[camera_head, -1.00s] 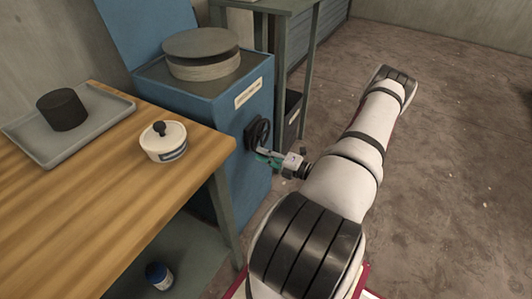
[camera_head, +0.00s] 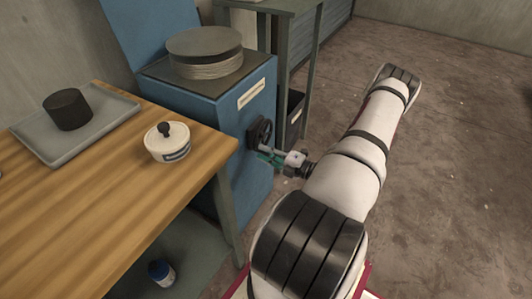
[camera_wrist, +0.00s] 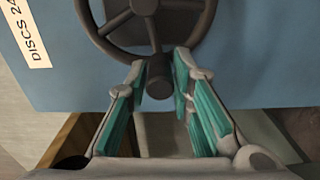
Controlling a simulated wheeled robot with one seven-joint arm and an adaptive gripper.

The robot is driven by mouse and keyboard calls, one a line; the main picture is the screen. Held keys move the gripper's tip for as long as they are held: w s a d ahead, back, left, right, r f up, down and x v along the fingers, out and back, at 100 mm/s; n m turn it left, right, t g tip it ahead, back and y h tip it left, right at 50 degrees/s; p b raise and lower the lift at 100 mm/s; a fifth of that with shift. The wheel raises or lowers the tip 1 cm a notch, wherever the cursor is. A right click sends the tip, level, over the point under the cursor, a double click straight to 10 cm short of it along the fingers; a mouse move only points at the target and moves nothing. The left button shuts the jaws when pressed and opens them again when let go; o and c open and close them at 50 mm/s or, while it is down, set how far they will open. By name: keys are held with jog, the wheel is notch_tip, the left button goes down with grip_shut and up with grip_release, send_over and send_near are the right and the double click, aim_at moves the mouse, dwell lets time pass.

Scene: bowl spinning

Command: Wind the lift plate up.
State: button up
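A dark handwheel (camera_head: 260,132) is on the side of a blue cabinet (camera_head: 205,105). In the wrist view the wheel (camera_wrist: 110,24) shows its rim, spokes and hub, with a round knob (camera_wrist: 158,77) at the near rim. My gripper (camera_head: 266,154) is at the wheel. In the wrist view its teal-padded fingers (camera_wrist: 160,75) stand apart, one on each side of the knob, with small gaps showing. Firm contact cannot be made out.
A wooden table (camera_head: 110,200) stands left of the cabinet, with a grey tray (camera_head: 112,118) bearing a dark cylinder (camera_head: 68,109), and a white lidded pot (camera_head: 166,146). A metal stand (camera_head: 318,40) is behind the wheel. The floor at right is clear.

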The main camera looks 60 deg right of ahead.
jog(key=shift+o, duration=0.9)
jog(key=s+d, duration=0.1)
jog(key=s, duration=1.1)
